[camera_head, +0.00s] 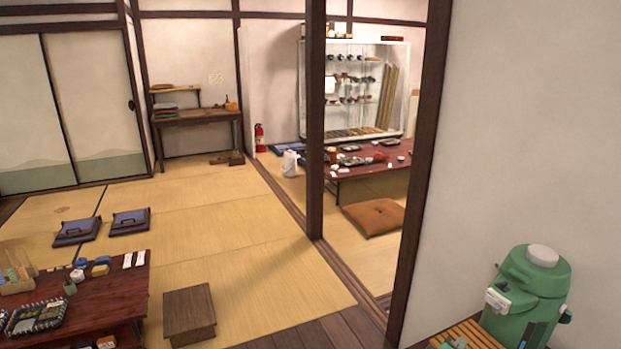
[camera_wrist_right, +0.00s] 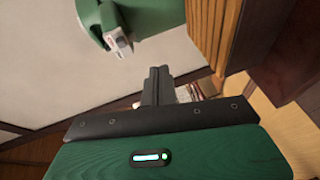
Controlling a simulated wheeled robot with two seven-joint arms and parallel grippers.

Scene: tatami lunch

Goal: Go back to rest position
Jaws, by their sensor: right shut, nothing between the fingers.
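My right gripper (camera_wrist_right: 158,75) shows in the right wrist view, its two dark fingers together and nothing between them. Beyond its fingertips is part of a green jug with a grey-white spout (camera_wrist_right: 118,42), apart from the fingers in the picture. In the head view the green jug (camera_head: 530,290) with a white lid stands at the lower right, by the wall. I cannot clearly make out the right gripper in the head view. My left gripper is in neither view.
A slatted wooden surface (camera_head: 478,333) lies beside the jug. A low red-brown table (camera_head: 112,298) with boxes and dishes is at the lower left, near a wooden stool (camera_head: 189,314). A dark post (camera_head: 316,120) and pillar (camera_head: 420,190) frame an opening. Tatami (camera_head: 230,240) between is clear.

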